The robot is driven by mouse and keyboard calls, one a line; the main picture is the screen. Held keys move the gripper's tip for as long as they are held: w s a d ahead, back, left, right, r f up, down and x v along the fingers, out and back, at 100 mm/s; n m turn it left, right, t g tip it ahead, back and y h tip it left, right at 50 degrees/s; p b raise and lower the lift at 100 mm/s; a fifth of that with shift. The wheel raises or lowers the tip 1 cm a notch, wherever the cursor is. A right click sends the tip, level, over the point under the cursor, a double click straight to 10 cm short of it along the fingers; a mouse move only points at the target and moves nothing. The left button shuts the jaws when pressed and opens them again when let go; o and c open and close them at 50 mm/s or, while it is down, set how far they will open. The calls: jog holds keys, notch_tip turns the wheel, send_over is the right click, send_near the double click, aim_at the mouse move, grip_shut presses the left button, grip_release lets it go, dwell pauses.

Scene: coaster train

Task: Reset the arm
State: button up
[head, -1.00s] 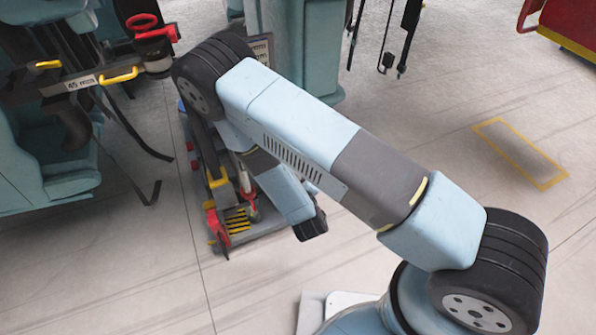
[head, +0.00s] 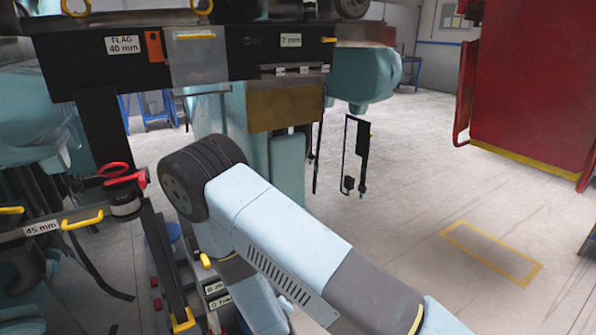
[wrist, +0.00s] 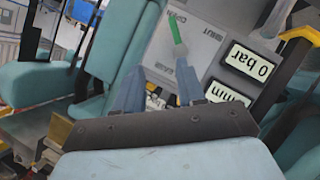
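My arm (head: 290,250) reaches from the lower right to a dark elbow joint at the middle left of the head view. Its far part bends down out of the bottom edge, so my gripper is not seen there. In the wrist view my gripper (wrist: 160,78) shows two blue-grey fingers standing apart with nothing held between them. Beyond the fingers is a grey panel (wrist: 205,50) with a green lever (wrist: 177,32) and a display reading 0 bar (wrist: 249,63). A second display reading in mm (wrist: 228,93) is partly hidden.
A dark beam (head: 200,60) with labels crosses the upper left. A red-handled part (head: 122,175) stands left of my elbow. Teal seats (wrist: 110,45) flank the panel. A red cabinet (head: 525,85) is at right. The floor around the yellow outline (head: 490,252) is clear.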

jog(key=w+d+r+m+g, duration=0.2)
jog(key=d+r, duration=0.2)
jog(key=r, duration=0.6)
jog(key=w+d+r+m+g, duration=0.1)
jog(key=w+d+r+m, duration=0.2)
jog(key=r, duration=0.8)
jog(key=w+d+r+m+g, duration=0.15)
jog(key=d+r, duration=0.35)
jog(key=r, duration=0.5)
jog(key=s+d+r+m+g, duration=0.2)
jog(key=s+d+r, duration=0.7)
jog(key=d+r, duration=0.15)
jog(key=s+d+r+h, duration=0.1)
jog(key=s+d+r, duration=0.1)
jog(key=s, duration=0.3)
jog(key=s+d+r+m+g, duration=0.1)
jog(key=s+d+r, duration=0.2)
jog(key=s, duration=0.3)
jog(key=s+d+r+h, duration=0.1)
jog(key=s+d+r, duration=0.1)
jog(key=s+d, duration=0.2)
jog(key=shift+s+r+m+h, duration=0.2)
jog(key=shift+s+m+h, duration=0.15)
jog(key=shift+s, duration=0.35)
